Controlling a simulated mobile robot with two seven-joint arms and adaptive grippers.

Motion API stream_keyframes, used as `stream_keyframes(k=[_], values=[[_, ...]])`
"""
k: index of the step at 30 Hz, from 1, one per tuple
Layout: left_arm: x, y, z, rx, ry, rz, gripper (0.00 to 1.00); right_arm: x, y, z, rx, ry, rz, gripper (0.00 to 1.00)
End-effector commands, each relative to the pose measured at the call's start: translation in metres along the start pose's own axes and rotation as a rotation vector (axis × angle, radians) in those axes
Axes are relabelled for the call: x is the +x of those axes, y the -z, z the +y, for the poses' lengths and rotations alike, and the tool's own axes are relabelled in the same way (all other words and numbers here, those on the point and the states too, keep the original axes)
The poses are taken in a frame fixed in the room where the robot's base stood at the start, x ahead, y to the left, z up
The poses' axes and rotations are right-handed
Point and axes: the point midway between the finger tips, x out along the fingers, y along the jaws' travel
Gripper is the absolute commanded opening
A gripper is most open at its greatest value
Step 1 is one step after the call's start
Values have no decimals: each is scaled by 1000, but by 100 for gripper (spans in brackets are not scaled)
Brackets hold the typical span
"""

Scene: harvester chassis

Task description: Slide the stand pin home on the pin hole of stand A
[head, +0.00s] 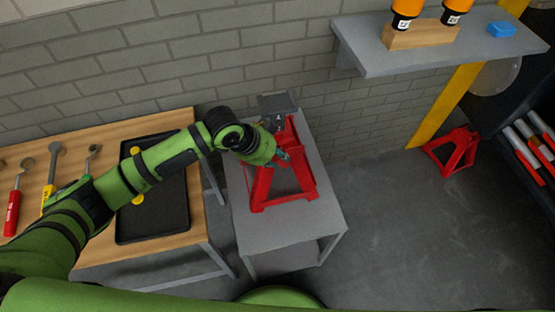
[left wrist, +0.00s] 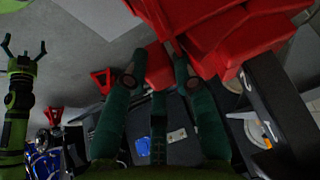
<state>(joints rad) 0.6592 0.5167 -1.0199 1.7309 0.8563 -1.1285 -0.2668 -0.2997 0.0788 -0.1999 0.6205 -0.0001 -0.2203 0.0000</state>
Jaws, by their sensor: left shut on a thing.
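A red jack stand (head: 305,185) with a dark saddle on top stands upright on a grey metal table. I cannot read which letter it bears. My left gripper (head: 284,156) is at the upper part of its frame, on the near side. In the left wrist view the green fingers (left wrist: 162,50) come together close to the stand's red metal (left wrist: 220,40). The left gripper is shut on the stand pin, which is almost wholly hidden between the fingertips. I cannot tell how the pin lies to the hole. My right gripper (left wrist: 22,48) shows at the left wrist view's left edge, open and empty.
A wooden bench (head: 225,238) on the left carries a black tray (head: 165,215) and several hand tools. A grey wall shelf (head: 375,60) hangs above right. Another red stand (head: 455,150) is on the floor by a yellow post (head: 440,105). The floor between is clear.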

Motion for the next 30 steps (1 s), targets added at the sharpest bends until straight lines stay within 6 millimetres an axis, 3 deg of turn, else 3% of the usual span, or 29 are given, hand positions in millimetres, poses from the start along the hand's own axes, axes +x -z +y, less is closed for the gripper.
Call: stream_keyframes(k=[20,21,22,30], values=[[3,1,-32,-2,4,3,0,9,-1,0,-1,0,0,100],[3,1,-31,-2,3,2,44,8,-1,0,-1,0,0,100],[3,1,-31,-2,3,2,55,8,-1,0,-1,0,0,100],[2,1,-32,-1,5,3,55,8,-1,0,-1,-1,0,100]])
